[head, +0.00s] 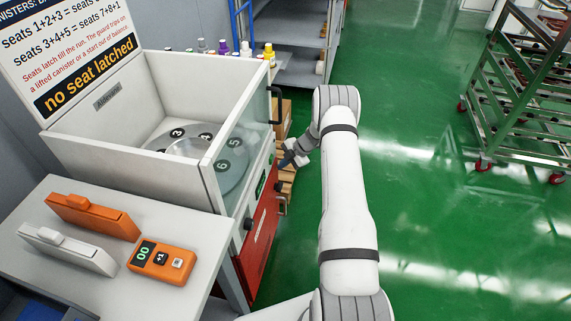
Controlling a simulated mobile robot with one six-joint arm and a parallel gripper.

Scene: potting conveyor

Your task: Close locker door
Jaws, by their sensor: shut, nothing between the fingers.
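A red door panel (262,228) is on the lower front of the white machine cabinet, with a small metal handle (283,206) near its right edge. I take it for the locker door; I cannot tell whether it stands slightly open or flush. My arm reaches forward at the middle of the picture. My gripper (285,162) is small in view, just right of the machine front, above the handle and seemingly apart from it. Its dark fingers are shut and hold nothing. The lower part of the red door is partly hidden by the side table.
The machine above has a clear guard (238,150) with a dark handle over a numbered round plate. A side table (200,262) holds orange and white devices. Boxes and a pallet lie behind my gripper. A wheeled rack (515,100) stands right; green floor between is clear.

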